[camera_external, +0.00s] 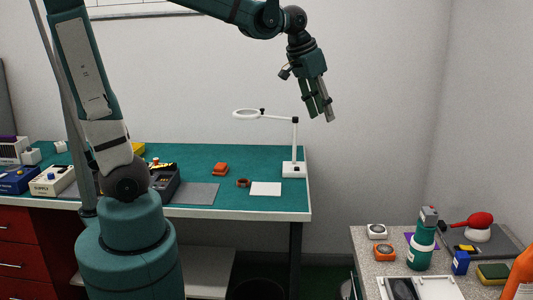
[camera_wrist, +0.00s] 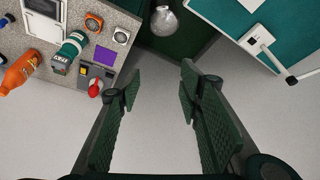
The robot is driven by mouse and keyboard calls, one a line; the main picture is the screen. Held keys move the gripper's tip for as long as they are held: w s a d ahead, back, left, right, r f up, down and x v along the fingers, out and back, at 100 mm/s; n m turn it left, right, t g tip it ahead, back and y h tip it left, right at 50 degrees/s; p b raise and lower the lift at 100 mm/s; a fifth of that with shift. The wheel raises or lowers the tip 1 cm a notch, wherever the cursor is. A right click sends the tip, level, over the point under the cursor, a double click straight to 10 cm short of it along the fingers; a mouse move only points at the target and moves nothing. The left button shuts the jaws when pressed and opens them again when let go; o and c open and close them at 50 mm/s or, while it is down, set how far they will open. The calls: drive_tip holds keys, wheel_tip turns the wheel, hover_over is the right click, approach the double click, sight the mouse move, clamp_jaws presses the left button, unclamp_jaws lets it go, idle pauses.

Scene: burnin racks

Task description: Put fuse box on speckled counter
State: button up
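My gripper (camera_external: 328,117) is high in the air, between the green table and the speckled counter, pointing down. In the wrist view my gripper (camera_wrist: 159,95) is open, with nothing between its fingers. The speckled counter (camera_external: 366,265) is at the lower right and also at the upper left of the wrist view (camera_wrist: 75,15). No thing is clearly marked as the fuse box. An orange block (camera_external: 220,169) lies on the green table. An orange square unit with a round face (camera_external: 385,251) sits on the counter.
The green table (camera_external: 215,155) holds a white magnifier lamp (camera_external: 293,168), a white sheet (camera_external: 265,188) and several instruments at left. The counter is crowded with a green bottle (camera_external: 420,250), a red-headed item (camera_external: 480,221), a blue box (camera_external: 460,262) and an orange bottle (camera_external: 520,275).

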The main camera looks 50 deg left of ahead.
drive_tip(key=s+a+f+n+t, duration=0.1)
drive_tip(key=s+a+f, duration=0.1)
drive_tip(key=s+a, duration=0.6)
drive_tip(key=s+a+f+n+t+y, duration=0.1)
drive_tip(key=s+a+f+n+t, duration=0.1)
drive_tip(key=s+a, duration=0.7)
drive_tip(key=shift+s+f, duration=0.45)
drive_tip(key=shift+f, duration=0.4)
wheel_tip(320, 180, down, 8)
drive_tip(key=b, duration=0.8)
